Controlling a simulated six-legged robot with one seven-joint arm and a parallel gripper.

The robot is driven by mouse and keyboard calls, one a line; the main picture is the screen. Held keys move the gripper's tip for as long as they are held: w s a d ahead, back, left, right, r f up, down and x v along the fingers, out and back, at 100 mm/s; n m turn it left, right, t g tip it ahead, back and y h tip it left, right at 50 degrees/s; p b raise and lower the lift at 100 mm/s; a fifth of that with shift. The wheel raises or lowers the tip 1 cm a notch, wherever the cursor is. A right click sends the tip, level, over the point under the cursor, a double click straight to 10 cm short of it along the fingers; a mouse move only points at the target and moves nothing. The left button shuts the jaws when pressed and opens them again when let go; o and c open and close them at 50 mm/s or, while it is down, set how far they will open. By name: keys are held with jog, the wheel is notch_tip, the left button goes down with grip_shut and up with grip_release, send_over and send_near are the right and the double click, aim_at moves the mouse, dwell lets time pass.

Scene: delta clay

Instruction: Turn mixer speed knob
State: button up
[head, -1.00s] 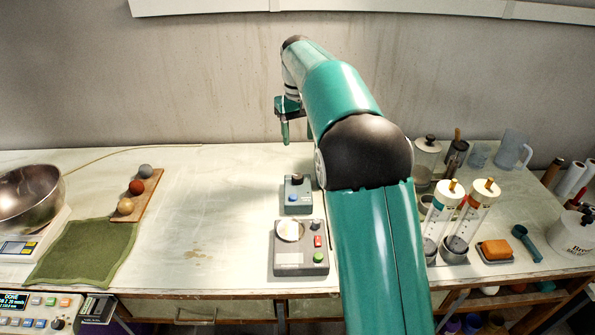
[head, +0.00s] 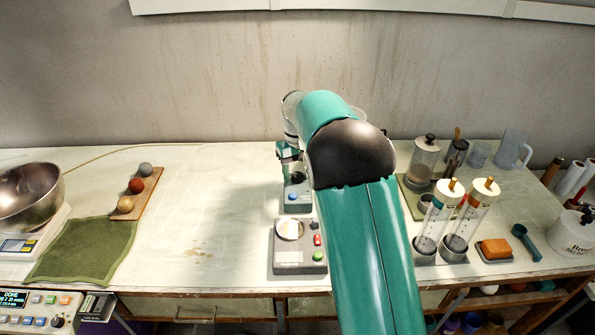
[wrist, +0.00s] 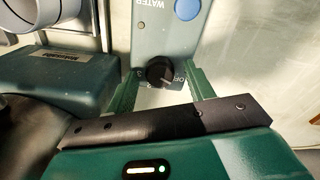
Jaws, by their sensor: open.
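A small black knob (wrist: 160,72) sits on the face of a grey-blue box (wrist: 158,38) in the wrist view. Dial markings, including what looks like OFF, run beside it. The box also carries the word WATER and a round blue button (wrist: 187,9). My gripper (wrist: 162,67) is open, with one green finger on each side of the knob. I cannot tell whether either finger touches it. In the head view my gripper (head: 290,168) is over the back of the same box (head: 298,199), and the knob is hidden.
A grey control box (head: 300,262) with a white dish and red and green buttons stands in front. A dark teal housing (wrist: 55,80) is close to my gripper's left in the wrist view. Clear cylinders (head: 428,240) stand to the right. The bench's middle left is clear.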

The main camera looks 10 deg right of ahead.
jog(key=c, duration=1)
